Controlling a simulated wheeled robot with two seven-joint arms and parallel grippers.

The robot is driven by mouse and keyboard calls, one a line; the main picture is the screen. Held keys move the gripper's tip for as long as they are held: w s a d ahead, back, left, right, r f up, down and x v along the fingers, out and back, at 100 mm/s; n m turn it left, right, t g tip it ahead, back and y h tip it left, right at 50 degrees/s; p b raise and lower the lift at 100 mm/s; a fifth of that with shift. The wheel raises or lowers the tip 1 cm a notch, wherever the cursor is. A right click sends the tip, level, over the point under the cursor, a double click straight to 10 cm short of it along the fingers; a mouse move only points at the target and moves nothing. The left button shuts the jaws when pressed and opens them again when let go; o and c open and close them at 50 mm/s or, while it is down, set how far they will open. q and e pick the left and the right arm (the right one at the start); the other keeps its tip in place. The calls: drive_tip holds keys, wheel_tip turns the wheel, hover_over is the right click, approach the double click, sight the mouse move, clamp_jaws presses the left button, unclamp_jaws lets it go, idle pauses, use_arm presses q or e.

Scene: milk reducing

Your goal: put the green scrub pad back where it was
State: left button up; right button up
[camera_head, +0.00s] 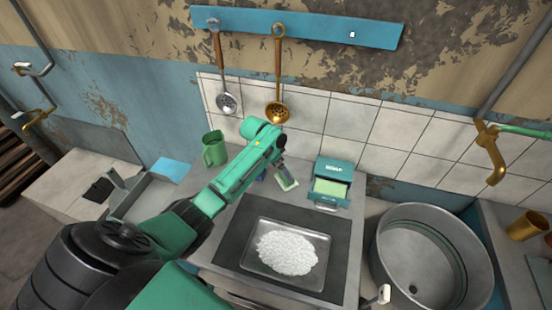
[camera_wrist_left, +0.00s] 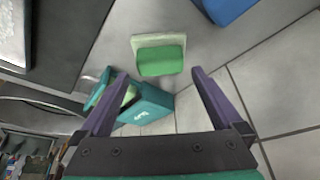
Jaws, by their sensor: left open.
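The green scrub pad (camera_wrist_left: 161,60) lies on the counter, against a pale green-white piece (camera_wrist_left: 158,41); I cannot tell if that is its holder or part of it. In the head view the pad (camera_head: 288,184) shows small, just below my left gripper (camera_head: 281,166). In the left wrist view my left gripper (camera_wrist_left: 159,78) is open and empty. The pad shows between and just beyond its fingertips, with no finger seen touching it. My right gripper is not in view.
A teal soap box (camera_head: 333,182) with a green bar stands right of the pad. A metal tray (camera_head: 316,284) of white grains lies on a dark mat in front. A green mug (camera_head: 214,150) stands left, a round basin (camera_head: 430,260) right. A blue object (camera_wrist_left: 228,8) is near the pad.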

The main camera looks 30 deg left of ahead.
use_arm(q)
drive_tip(key=v, duration=0.7)
